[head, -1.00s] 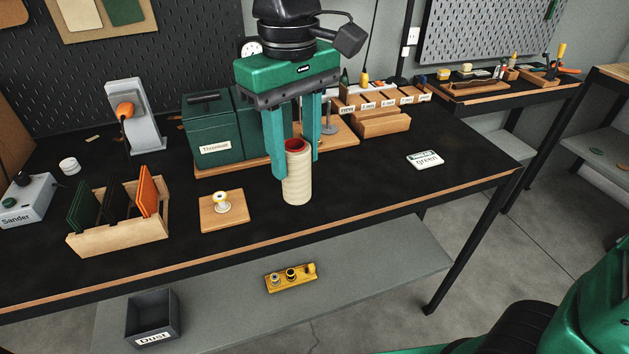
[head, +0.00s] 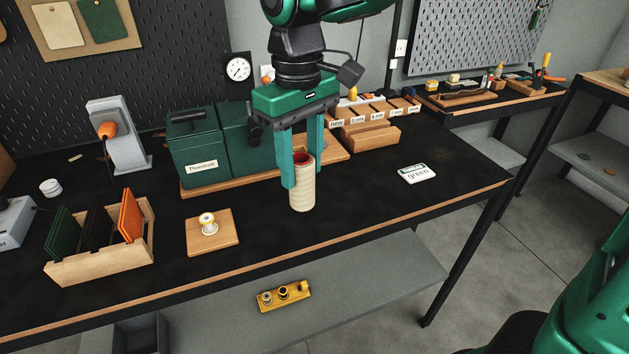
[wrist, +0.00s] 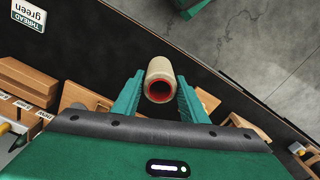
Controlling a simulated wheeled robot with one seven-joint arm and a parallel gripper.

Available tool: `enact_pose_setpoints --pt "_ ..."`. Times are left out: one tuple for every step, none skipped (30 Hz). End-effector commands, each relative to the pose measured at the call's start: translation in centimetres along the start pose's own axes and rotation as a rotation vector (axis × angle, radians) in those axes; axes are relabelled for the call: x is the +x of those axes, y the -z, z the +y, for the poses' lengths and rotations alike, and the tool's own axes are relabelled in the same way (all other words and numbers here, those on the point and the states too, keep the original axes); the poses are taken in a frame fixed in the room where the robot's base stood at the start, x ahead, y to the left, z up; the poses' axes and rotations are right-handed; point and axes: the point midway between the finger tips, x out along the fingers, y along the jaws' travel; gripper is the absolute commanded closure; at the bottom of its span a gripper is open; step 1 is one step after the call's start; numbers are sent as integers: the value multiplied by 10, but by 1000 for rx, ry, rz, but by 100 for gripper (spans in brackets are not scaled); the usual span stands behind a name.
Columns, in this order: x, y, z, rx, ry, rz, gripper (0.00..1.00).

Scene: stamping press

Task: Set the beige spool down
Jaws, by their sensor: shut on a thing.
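The beige spool (head: 302,188) is a tall ribbed cylinder with a red inner core. My gripper (head: 304,170) is shut on it, one teal finger on each side. The spool is upright over the black tabletop near the table's front edge. I cannot tell whether its base touches the tabletop. In the wrist view the spool (wrist: 159,75) sits between the fingers (wrist: 158,97), its red-rimmed open end toward the camera.
A wooden board with a small knob-like spool (head: 212,232) lies left of the beige spool. Green boxes (head: 196,150) and wooden blocks (head: 370,138) stand behind. A "green" label card (head: 417,174) lies to the right. Black tabletop (head: 365,195) is clear between.

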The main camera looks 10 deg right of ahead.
Motion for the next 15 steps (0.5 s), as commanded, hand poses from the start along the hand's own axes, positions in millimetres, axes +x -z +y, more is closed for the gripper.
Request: enact_pose_setpoints --pt "7 3 10 4 0 -3 88" --pt "10 6 16 5 0 -3 88" --pt "15 9 23 4 0 -2 88" --pt "18 10 27 4 0 -3 88" --pt "21 12 32 3 0 -3 88" --pt "24 14 37 2 0 -2 88" --pt "26 16 40 3 0 -1 88" --pt "28 17 43 2 0 -1 88" --pt "30 18 46 1 0 -1 88" --pt "31 19 48 1 0 -1 88" --pt "32 19 50 1 0 -1 88" --pt "33 20 51 1 0 -1 88" --pt "34 20 52 1 0 -1 88" --pt "35 20 52 1 0 -1 88" --pt "38 20 52 1 0 -1 88"
